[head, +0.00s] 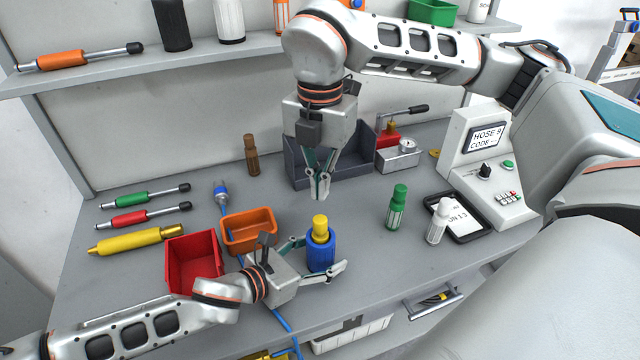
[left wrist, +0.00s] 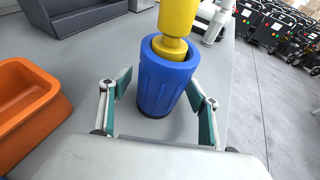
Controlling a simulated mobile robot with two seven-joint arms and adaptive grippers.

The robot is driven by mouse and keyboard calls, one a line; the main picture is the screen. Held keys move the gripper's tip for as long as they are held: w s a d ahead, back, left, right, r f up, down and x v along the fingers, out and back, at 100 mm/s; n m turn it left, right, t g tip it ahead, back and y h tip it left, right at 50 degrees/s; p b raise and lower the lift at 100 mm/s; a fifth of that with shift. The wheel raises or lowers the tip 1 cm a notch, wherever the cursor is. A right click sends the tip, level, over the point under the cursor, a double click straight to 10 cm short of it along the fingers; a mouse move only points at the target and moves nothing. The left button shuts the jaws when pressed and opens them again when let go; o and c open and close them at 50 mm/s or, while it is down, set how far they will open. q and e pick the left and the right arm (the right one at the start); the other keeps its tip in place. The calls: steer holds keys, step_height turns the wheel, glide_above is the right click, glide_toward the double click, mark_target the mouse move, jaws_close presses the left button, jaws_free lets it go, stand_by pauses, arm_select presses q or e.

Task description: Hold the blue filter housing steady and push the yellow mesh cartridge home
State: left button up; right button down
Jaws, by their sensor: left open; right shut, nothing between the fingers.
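The blue filter housing (head: 320,254) stands upright on the grey bench. The yellow mesh cartridge (head: 320,228) sits upright in its open top, with its upper part sticking out. Both show in the left wrist view, the housing (left wrist: 165,85) and the cartridge (left wrist: 176,25) above it. My left gripper (head: 322,256) is open, with one finger on each side of the housing; gaps show beside it in the left wrist view (left wrist: 160,95). My right gripper (head: 320,195) is shut and empty, pointing down above and behind the cartridge, apart from it.
An orange bin (head: 249,233) and a red bin (head: 193,262) stand left of the housing. A dark grey bin (head: 300,172) is behind. A green bottle (head: 397,208), a white bottle (head: 438,221) and a test unit (head: 490,160) stand to the right. A blue hose passes near my left gripper.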

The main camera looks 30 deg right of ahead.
arm_select(q)
steer(key=v, duration=1.2)
steer(key=shift+s, duration=0.1)
